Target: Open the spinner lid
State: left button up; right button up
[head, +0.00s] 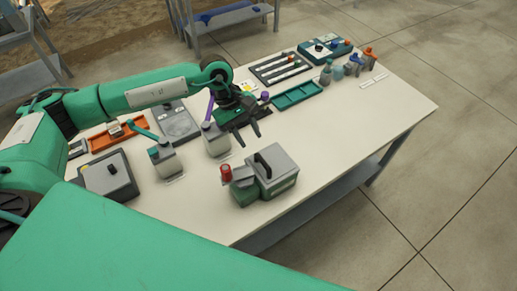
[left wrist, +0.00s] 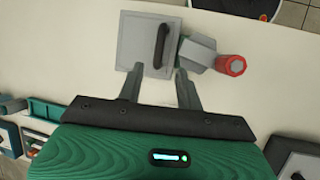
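The spinner (head: 284,181) is a green box with a grey lid (head: 270,166) that looks closed, near the table's front right edge. A black bar handle (head: 262,165) stands on the lid. In the left wrist view the lid (left wrist: 138,42) and its handle (left wrist: 162,45) lie ahead of the fingers. My left gripper (head: 247,133) is open and empty, behind the spinner in the head view and apart from the handle. Its fingers (left wrist: 160,68) are spread in the left wrist view. My right gripper is not in view.
A smaller green and grey unit with a red cap (head: 226,172) adjoins the spinner. A green tray (head: 297,95) and small bottles (head: 338,72) are farther back. The table right of the spinner is clear.

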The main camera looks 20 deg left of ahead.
aim_at(261, 159)
pick_arm(q)
jog(key=p+x, duration=0.2)
jog(key=x, duration=0.5)
jog(key=shift+w+d+f, duration=0.1)
jog(key=shift+d+f, duration=0.15)
jog(key=shift+f, duration=0.25)
jog(key=shift+c, duration=0.3)
jog(key=c, duration=0.7)
grip_shut()
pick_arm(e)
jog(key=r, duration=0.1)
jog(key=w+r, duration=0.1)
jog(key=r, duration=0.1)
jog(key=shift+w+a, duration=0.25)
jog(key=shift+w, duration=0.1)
